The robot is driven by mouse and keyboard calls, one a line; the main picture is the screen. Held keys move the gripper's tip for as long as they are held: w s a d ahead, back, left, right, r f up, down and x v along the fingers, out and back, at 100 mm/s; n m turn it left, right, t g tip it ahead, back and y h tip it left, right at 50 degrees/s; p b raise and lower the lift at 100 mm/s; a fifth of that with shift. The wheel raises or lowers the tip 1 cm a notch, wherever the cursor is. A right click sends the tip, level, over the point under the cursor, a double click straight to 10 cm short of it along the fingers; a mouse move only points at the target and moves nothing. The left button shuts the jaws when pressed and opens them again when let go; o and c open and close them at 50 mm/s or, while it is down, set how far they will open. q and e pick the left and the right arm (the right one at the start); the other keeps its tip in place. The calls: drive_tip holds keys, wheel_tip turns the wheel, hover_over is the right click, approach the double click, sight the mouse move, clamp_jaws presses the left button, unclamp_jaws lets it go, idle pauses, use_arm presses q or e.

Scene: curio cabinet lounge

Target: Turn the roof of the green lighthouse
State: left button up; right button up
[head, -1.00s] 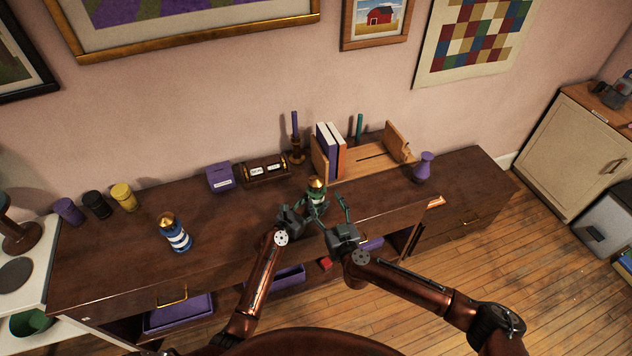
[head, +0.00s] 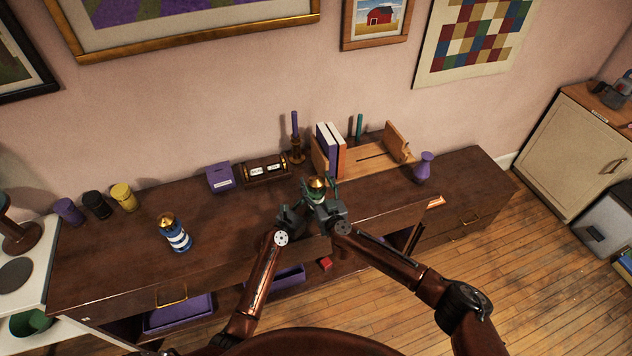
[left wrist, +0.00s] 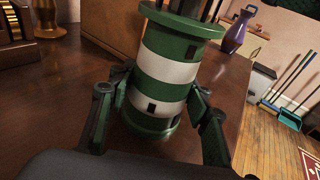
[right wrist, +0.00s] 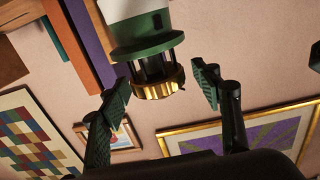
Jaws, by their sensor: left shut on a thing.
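The green lighthouse has green and white bands and a gold domed roof (head: 317,185). It stands upright on the cabinet top, mostly hidden by my grippers in the head view. In the left wrist view, my left gripper (left wrist: 157,95) is shut on the striped lower body of the lighthouse (left wrist: 168,66). My right gripper (head: 325,203) is at the top of the lighthouse. In the right wrist view, the right gripper (right wrist: 166,80) is open, its fingers on either side of the gold roof (right wrist: 158,84), with a clear gap at the right finger.
A blue-striped lighthouse (head: 175,235) stands to the left on the brown cabinet (head: 110,255). Behind are a purple box (head: 220,178), a candlestick (head: 296,140) and a wooden book rack (head: 375,160). A purple vase (head: 423,167) stands right. The left-middle top is mostly clear.

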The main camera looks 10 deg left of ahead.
drive_tip(key=c, duration=1.1)
drive_tip(key=shift+s+a+m+t+h, duration=0.15)
drive_tip(key=shift+m+t+h, duration=0.65)
drive_tip(key=shift+h, duration=0.4)
drive_tip(key=shift+m+t+h, duration=0.5)
drive_tip(key=shift+m+h, duration=0.9)
drive_tip(key=shift+h, duration=0.6)
drive_tip(key=o, duration=1.2)
drive_tip(key=s, duration=0.4)
drive_tip(key=s+d, duration=0.1)
drive_tip(key=s, duration=0.2)
drive_tip(key=s+d, duration=0.1)
drive_tip(key=s, duration=0.3)
drive_tip(key=shift+s+d, duration=0.25)
drive_tip(key=shift+s, duration=0.1)
